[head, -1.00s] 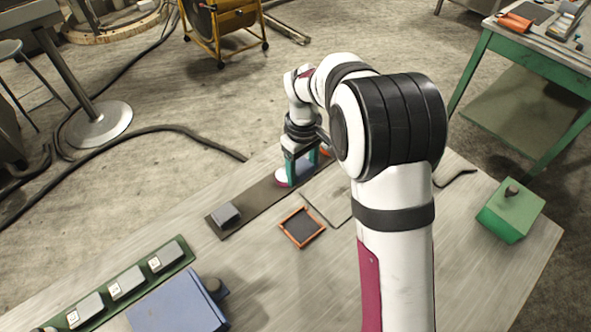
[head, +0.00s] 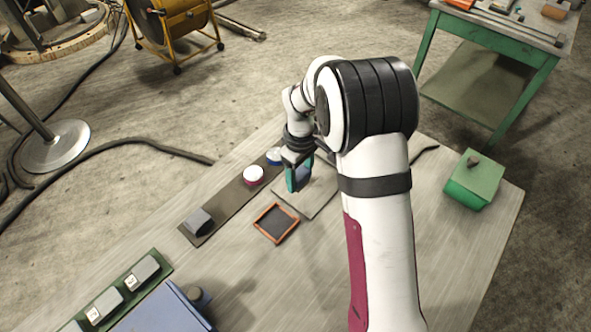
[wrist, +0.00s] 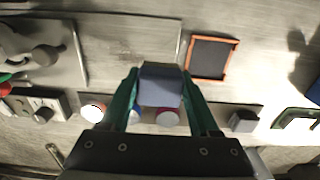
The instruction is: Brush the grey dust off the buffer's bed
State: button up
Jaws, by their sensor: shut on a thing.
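My gripper (head: 298,184) is shut on a grey-blue block (wrist: 160,85), held between its teal fingers; I cannot tell whether this is a brush. The gripper is over or beside a thin flat grey plate (head: 318,200), which also shows in the wrist view (wrist: 125,38). I cannot tell whether the block touches the plate. A grey rounded thing (wrist: 40,55) at the wrist view's left may be the buffer; my arm hides that area in the head view. I cannot make out any dust.
An orange-framed tray (head: 262,236) lies in front. A green box (head: 474,180) stands right. A blue box (head: 165,312) is front left.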

aim_at(297, 197)
jog(key=shift+f, duration=2.75)
jog(key=shift+w+d+f, duration=0.35)
jog(key=shift+w+f, duration=0.1)
jog(key=shift+w+d, duration=3.15)
jog(key=shift+d, duration=0.1)
jog(key=shift+s+a, duration=3.55)
jog(key=shift+a, duration=0.05)
jog(key=shift+w+a, duration=0.15)
jog(key=shift+a, duration=0.1)
jog(key=shift+w+d, duration=0.1)
jog(key=shift+w, duration=0.2)
jog(key=shift+w+d, duration=3.3)
jog(key=shift+s+a, duration=3.5)
jog(key=shift+r, duration=4.05)
